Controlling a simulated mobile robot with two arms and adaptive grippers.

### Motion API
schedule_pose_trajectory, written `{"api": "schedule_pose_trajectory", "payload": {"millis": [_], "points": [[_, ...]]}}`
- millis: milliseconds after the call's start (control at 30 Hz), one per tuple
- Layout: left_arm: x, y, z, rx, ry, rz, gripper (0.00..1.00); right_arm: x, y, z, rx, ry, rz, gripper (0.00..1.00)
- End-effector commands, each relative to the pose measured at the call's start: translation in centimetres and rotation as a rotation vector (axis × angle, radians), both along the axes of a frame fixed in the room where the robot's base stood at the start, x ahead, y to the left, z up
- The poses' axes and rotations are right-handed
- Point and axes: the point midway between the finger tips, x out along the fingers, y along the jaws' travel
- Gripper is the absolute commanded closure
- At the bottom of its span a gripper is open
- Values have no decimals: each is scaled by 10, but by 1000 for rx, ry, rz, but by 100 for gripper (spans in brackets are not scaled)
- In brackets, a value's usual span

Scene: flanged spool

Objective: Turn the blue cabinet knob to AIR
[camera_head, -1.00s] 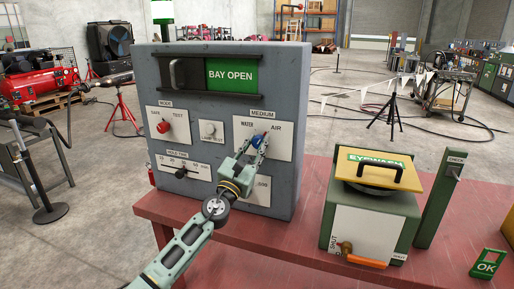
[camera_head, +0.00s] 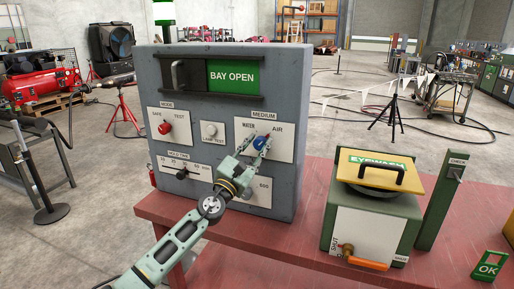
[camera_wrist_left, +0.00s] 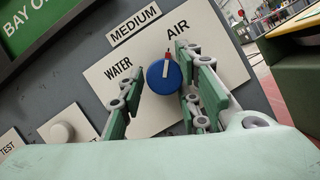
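The blue cabinet knob (camera_head: 260,142) sits on the white MEDIUM plate (camera_head: 282,148) of the grey cabinet. In the left wrist view the knob (camera_wrist_left: 160,83) has a white bar with a red tip, which points up toward the AIR label (camera_wrist_left: 177,30). The WATER label (camera_wrist_left: 118,69) is to its left. My left gripper (camera_head: 249,151) is in front of the plate with its fingers apart, one on each side of the knob. In the wrist view the right finger is close beside the knob; the left finger stands clear of it. My right gripper is out of view.
The cabinet (camera_head: 222,128) also carries a red MODE knob (camera_head: 166,127), a lamp-test button (camera_head: 209,130) and a slider (camera_head: 181,173). It stands on a red bench (camera_head: 305,225). A green eyewash box (camera_head: 372,215) with a yellow lid is to the right.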

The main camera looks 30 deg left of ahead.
Motion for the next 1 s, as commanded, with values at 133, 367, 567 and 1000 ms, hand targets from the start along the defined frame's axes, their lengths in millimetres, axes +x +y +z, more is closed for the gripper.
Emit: {"api": "schedule_pose_trajectory", "payload": {"millis": [133,367,567,1000], "points": [[0,0,0,0,1,0,59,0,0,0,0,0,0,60],[0,-1,0,-1,1,-2,59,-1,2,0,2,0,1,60],[-13,-1,-6,1,2,-2,59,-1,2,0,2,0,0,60],[-87,-4,-34,0,4,0,59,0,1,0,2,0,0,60]]}}
